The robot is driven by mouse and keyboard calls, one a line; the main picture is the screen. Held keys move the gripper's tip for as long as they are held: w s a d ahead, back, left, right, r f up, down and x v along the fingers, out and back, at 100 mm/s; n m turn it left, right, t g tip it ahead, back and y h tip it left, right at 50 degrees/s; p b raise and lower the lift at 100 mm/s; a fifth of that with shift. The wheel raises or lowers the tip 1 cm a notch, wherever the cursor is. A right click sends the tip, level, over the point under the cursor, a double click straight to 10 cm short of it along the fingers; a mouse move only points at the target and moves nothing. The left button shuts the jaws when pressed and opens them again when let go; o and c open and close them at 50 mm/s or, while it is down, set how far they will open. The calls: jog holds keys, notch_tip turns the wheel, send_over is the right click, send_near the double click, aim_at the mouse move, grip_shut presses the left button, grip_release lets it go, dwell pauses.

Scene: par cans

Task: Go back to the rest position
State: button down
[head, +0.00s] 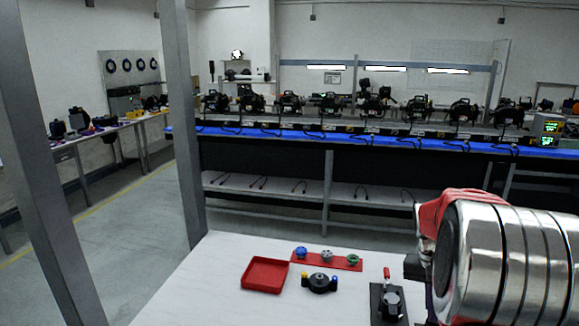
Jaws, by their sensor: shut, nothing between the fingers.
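My arm, a shiny metal cylinder with dark ring grooves and a red covering at its left end, fills the lower right of the head view. A small dark block (413,267) shows at the arm's left edge; I cannot tell whether it belongs to my gripper. No gripper fingers can be made out, and the arm hides what lies behind it. Nothing held is visible.
The white table (225,275) holds a red tray (265,275), a red strip (340,263) with blue, grey and green knobs, a black round part (320,283) and a black fixture with a red lever (387,303). Grey posts (183,120) stand left. A blue-topped bench (350,142) runs behind.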

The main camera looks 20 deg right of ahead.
jog(key=s+a+r+n+t, duration=0.2)
jog(key=s+a+r+n, duration=0.1)
jog(key=a, duration=0.9)
jog(key=s+a+r+n+t+y, duration=0.1)
jog(key=s+a+r+n+t, duration=0.2)
jog(key=a, duration=0.9)
jog(key=s+a+r+n+t, duration=0.2)
jog(key=s+a+r+n, duration=0.1)
jog(key=a, duration=0.8)
jog(key=shift+a+r+n+y, duration=0.3)
jog(key=shift+a+r+n, duration=0.1)
jog(key=shift+r+n, duration=0.3)
jog(key=shift+s, duration=0.1)
